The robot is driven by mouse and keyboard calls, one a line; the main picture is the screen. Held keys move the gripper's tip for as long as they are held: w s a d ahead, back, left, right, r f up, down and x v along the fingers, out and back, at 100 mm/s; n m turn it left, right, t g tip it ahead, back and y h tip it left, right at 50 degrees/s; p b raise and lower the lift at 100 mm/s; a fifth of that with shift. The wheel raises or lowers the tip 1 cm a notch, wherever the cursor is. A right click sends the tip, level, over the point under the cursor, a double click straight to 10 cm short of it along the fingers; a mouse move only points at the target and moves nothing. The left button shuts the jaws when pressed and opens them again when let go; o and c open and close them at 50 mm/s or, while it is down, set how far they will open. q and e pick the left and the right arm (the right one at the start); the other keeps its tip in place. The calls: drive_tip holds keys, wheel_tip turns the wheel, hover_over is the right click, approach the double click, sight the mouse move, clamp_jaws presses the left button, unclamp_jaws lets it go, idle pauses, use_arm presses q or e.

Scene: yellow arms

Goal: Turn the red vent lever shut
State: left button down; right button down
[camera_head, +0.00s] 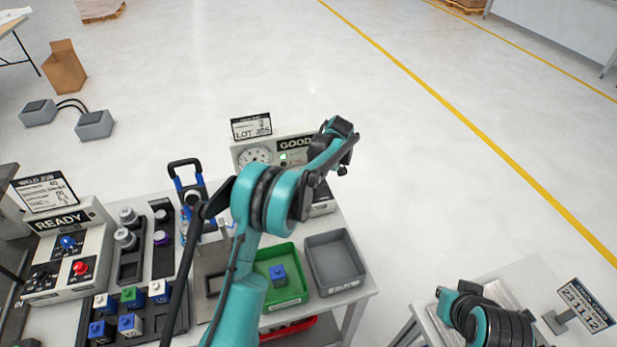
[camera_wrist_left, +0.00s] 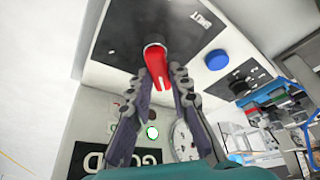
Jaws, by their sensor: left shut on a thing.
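The red vent lever (camera_wrist_left: 157,70) shows in the left wrist view on a dark plate of a pale box. Its round hub is at the plate, and its arm reaches down in the picture between my fingers. My left gripper (camera_wrist_left: 160,77) is shut on the lever, one finger on each side. In the head view my left gripper (camera_head: 345,160) is at the right end of the GOOD box (camera_head: 246,150), and my own arm hides the lever there. White lettering, hard to read, is on the plate right of the hub. My right arm shows at the lower right; its gripper is not visible.
A blue round button (camera_wrist_left: 216,60) sits beside the lever. The box also carries a gauge (camera_head: 254,156) and a sign. A green tray (camera_head: 290,299) with a blue block and a grey tray (camera_head: 335,263) lie below my left arm.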

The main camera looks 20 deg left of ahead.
use_arm(q)
drive_tip(key=c, duration=1.4)
unclamp_jaws()
drive_tip(key=v, duration=1.2)
